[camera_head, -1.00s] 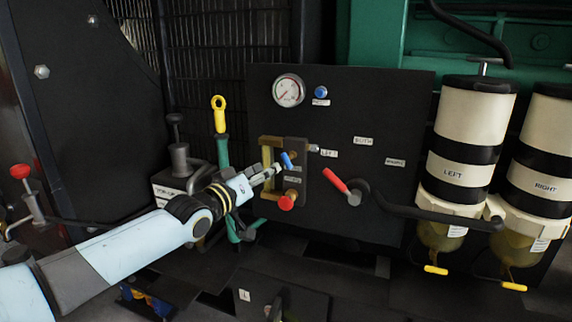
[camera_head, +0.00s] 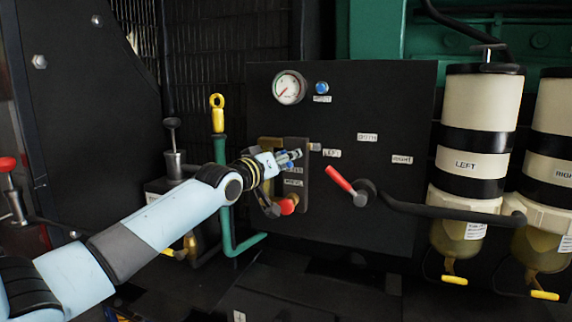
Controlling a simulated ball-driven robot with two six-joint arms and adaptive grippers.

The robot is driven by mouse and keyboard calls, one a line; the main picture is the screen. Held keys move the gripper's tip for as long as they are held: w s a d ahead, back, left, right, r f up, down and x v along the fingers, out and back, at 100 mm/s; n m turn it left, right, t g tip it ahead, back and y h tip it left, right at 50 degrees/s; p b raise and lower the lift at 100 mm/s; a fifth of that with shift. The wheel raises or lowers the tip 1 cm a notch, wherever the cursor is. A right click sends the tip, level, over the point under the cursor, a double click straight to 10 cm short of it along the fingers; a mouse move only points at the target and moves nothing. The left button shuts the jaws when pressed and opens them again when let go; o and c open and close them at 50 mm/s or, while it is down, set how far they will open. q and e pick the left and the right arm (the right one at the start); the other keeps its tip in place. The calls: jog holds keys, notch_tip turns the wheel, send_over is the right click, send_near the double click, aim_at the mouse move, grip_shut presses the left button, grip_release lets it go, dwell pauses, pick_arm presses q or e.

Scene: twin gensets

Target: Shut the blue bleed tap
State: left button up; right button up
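The blue bleed tap (camera_head: 289,165) is mostly hidden; only a bit of blue shows beside my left gripper, on the brass and dark fitting (camera_head: 304,185) of the black panel. My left gripper (camera_head: 292,155) is right at the tap, its fingers pointing right across the fitting. I cannot tell whether the fingers touch the tap or how far apart they are. My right gripper is not in view.
A red tap (camera_head: 288,206) sits just below on the same fitting. The red selector lever (camera_head: 339,179) is to the right. A gauge (camera_head: 288,88) and a blue knob (camera_head: 322,88) are above. Filter bowls (camera_head: 453,235) hang at right; a yellow-ringed handle (camera_head: 217,112) stands left.

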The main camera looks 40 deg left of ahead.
pick_arm(q)
jog(key=c, duration=0.8)
grip_shut()
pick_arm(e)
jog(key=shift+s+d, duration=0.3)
